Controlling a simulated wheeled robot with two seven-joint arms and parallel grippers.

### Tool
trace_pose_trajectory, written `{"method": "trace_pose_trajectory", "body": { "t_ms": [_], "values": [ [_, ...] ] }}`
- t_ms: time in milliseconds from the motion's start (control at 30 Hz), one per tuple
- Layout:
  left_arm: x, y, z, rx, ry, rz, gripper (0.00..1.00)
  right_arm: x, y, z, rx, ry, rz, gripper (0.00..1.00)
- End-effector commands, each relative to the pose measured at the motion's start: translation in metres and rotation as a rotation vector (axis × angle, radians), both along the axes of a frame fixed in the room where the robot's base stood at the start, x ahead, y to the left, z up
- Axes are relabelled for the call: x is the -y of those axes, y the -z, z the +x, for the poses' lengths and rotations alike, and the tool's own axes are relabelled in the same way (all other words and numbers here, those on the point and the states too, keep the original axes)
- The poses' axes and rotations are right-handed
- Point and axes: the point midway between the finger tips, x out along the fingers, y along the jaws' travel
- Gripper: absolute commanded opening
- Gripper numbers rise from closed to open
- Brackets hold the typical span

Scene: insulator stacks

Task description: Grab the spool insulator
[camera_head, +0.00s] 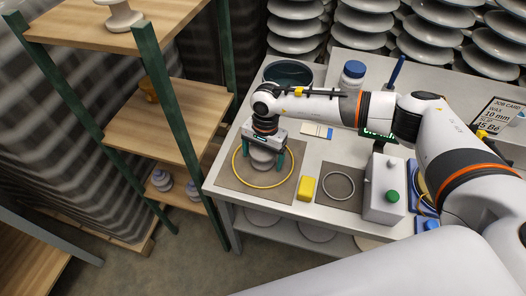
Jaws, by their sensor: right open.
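My right gripper (264,158) points down over the table, its teal fingers open on either side of a pale grey insulator (263,160). This insulator stands inside a yellow ring on a brown mat; the gripper hides its upper part, so I cannot tell its full shape or whether the fingers touch it. A white spool-shaped insulator (120,15) stands on the top board of the shelf at the upper left, cut by the frame's top edge. My left gripper is not in view.
A yellow block (306,188), a pale ring on a second mat and a grey box with a green knob (384,188) lie right of the gripper. A dark bowl (288,74) and a blue-lidded jar (352,75) stand behind. The wooden shelf (60,25) holds a brown insulator (149,88) and smaller ones.

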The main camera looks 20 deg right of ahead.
Motion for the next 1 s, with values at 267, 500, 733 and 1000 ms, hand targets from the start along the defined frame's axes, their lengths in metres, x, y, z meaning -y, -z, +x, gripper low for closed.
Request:
{"method": "trace_pose_trajectory", "body": {
  "t_ms": [267, 500, 733, 1000],
  "values": [
    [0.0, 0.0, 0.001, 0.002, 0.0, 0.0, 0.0, 0.0, 0.0, 0.0, 0.0, 0.0, 0.0, 0.73],
    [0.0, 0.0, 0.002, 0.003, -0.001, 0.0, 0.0, 0.0, 0.0, 0.0, 0.0, 0.0, 0.0, 0.34],
    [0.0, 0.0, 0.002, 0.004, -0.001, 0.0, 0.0, 0.0, -0.002, 0.001, 0.001, 0.0, 0.001, 0.32],
    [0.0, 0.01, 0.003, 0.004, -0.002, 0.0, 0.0, 0.0, -0.037, 0.002, 0.006, 0.0, 0.003, 0.32]
  ]
}}
